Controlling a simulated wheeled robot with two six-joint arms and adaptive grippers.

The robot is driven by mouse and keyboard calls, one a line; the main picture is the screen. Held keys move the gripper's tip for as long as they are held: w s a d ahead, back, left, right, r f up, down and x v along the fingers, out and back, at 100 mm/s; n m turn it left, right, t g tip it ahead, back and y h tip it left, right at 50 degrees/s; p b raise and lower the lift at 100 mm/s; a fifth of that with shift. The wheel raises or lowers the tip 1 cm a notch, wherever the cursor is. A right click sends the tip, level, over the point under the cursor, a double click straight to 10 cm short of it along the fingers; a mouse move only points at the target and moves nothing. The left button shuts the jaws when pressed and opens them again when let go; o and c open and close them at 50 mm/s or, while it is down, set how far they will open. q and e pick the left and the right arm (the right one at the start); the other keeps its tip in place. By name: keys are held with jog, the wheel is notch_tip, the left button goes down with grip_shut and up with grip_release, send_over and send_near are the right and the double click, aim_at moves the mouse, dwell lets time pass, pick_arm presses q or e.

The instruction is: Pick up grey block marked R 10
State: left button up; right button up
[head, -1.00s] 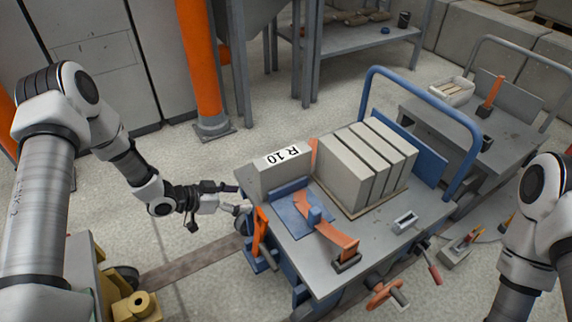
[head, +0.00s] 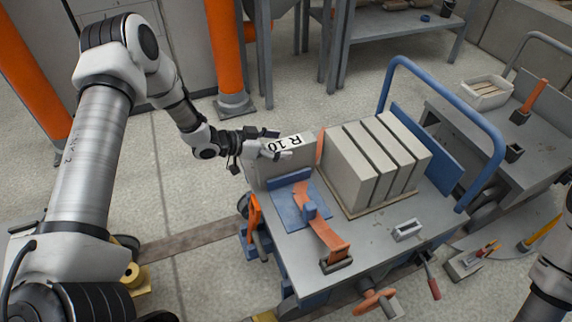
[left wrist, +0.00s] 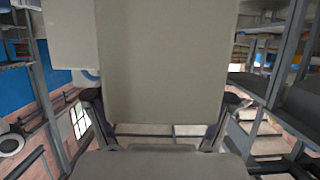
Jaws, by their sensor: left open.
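The grey block marked R 10 (head: 284,170) stands at the left end of the blue-framed trolley, its white label facing up. My left gripper (head: 279,145) reaches in from the left at the block's top left end. Its two fingers are open, one on each side of the label. In the left wrist view the grey block (left wrist: 165,60) fills the middle between the spread fingers (left wrist: 162,97). Whether the fingers touch it I cannot tell. My right gripper is out of view; only part of that arm shows at the lower right.
Several plain grey slabs (head: 352,172) stand on the trolley (head: 385,235) just right of the block. A blue plate with an orange lever (head: 322,232) lies in front of it. A blue handle rail (head: 440,80) rises behind. An orange post (head: 226,60) stands behind my left arm.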

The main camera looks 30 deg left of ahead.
pick_arm(q)
jog(key=shift+w+d+f, duration=0.15)
jog(key=shift+w+d, duration=0.1)
grip_shut()
jog(key=shift+r, duration=0.2)
